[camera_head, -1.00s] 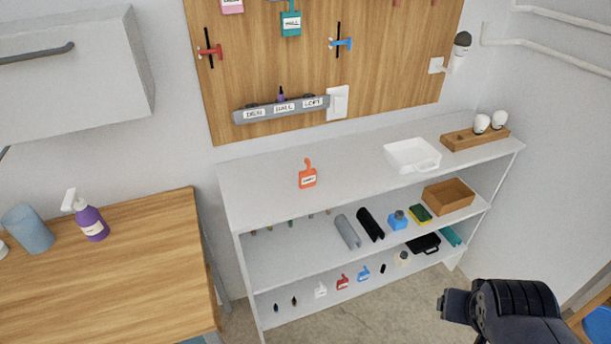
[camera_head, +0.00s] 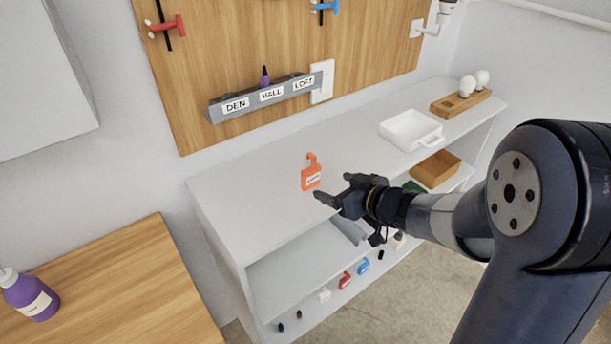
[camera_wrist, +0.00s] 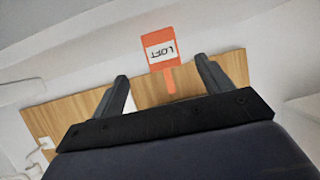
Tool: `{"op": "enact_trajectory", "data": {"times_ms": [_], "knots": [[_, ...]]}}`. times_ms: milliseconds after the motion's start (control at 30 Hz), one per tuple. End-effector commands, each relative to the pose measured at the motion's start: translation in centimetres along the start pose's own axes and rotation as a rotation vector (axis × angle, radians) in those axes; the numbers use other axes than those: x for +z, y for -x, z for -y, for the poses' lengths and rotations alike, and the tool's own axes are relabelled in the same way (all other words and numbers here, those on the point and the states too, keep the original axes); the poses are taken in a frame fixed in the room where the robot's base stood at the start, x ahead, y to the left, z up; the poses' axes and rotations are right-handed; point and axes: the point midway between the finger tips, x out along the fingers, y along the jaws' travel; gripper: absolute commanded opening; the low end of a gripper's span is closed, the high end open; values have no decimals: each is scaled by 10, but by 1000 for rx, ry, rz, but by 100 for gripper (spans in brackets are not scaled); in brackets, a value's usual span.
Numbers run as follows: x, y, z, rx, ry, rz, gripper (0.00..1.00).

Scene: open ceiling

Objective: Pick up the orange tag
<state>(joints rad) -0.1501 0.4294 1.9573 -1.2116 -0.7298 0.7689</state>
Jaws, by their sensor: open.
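The orange tag (camera_head: 311,180) has a hooked top and a white label. It is on the white shelf unit's top, near the front edge; I cannot tell whether it lies flat or stands. In the wrist view the tag (camera_wrist: 160,50) appears upside down, its label reads LOFT, and its hook points down between the fingers. My gripper (camera_head: 333,187) is open and empty, just right of the tag in the head view. In the wrist view, my gripper's fingers (camera_wrist: 161,67) are on either side of the tag, apart from it.
A grey rail (camera_head: 268,96) labelled DEN, HALL and LOFT is on the wooden board (camera_head: 225,50) behind. A white tray (camera_head: 410,130) and a wooden holder (camera_head: 461,103) stand to the right on the shelf top. The shelf top left of the tag is clear.

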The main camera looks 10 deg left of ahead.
Motion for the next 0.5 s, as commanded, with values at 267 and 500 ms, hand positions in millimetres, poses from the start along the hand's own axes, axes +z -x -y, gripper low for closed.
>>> {"op": "enact_trajectory", "data": {"times_ms": [267, 500], "knots": [[1, -43, 1, -2, 1, 1, 75], [1, -62, 2, -1, 0, 1, 75]]}}
